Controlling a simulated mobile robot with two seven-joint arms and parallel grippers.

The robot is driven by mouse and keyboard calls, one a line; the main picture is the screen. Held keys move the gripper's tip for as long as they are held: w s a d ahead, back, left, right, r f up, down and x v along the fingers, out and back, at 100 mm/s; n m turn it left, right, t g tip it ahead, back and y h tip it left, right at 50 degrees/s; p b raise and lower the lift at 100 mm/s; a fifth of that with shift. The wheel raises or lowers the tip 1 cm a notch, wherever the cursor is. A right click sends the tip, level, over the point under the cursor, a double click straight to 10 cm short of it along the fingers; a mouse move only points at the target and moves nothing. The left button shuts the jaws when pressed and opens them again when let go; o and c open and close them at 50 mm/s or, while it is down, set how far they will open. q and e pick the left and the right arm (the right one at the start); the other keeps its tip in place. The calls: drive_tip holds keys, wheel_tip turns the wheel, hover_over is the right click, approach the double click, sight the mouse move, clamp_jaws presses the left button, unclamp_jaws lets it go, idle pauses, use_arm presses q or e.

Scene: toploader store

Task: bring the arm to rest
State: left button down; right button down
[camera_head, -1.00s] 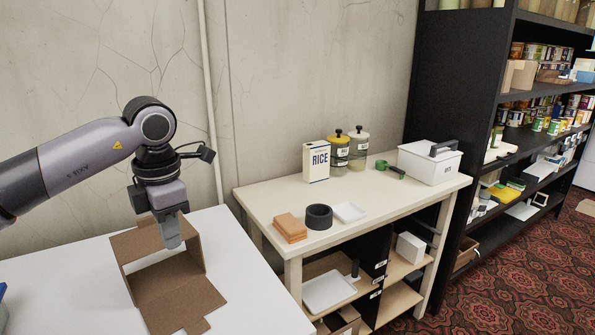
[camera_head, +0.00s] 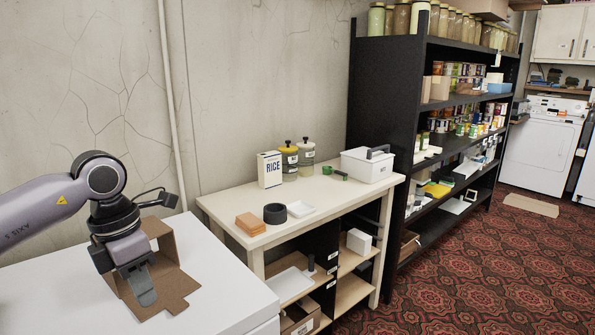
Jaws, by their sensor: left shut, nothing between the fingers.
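My left arm reaches in from the left edge. Its gripper (camera_head: 143,291) points down over an open cardboard box (camera_head: 178,287) on the white surface (camera_head: 225,290) at the lower left. The gripper's fingers are shut and hold nothing. The gripper hides part of the box, and I cannot tell whether it touches the cardboard. My right gripper is not in view.
A cream table (camera_head: 330,198) stands to the right, with a rice box (camera_head: 270,170), jars, a black ring (camera_head: 274,213) and a white bin (camera_head: 367,166). A black shelf (camera_head: 385,100) stands behind it.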

use_arm(q)
drive_tip(key=s+d+f+n+t+h, duration=0.1)
drive_tip(key=s+d+n+h, duration=0.35)
drive_tip(key=d+h, duration=0.65)
drive_tip(key=s+d+f+n+t+h, duration=0.1)
drive_tip(key=s+d+f+n+h, duration=0.15)
drive_tip(key=d+n+h, duration=0.75)
drive_tip(key=w+a+f+n+t+y, duration=0.1)
drive_tip(key=a+f+n+t+y, duration=0.3)
drive_tip(key=f+n+t+y, duration=0.4)
drive_tip(key=w+a+f+n+t+y, duration=0.1)
drive_tip(key=a+f+n+t+y, duration=0.5)
drive_tip(key=n, duration=0.5)
drive_tip(key=s+a+f+n+g+y, duration=0.2)
drive_tip(key=s+a+f+n+y, duration=0.1)
drive_tip(key=s+f, duration=0.3)
drive_tip(key=s+a+f+n+g+y, duration=0.3)
drive_tip(key=s+a+f+n, duration=0.1)
drive_tip(key=s+f, duration=0.3)
wheel_tip(320, 180, down, 2)
drive_tip(key=shift+s+n+g, duration=0.25)
drive_tip(key=shift+n+g, duration=0.05)
drive_tip(key=shift+n, duration=0.55)
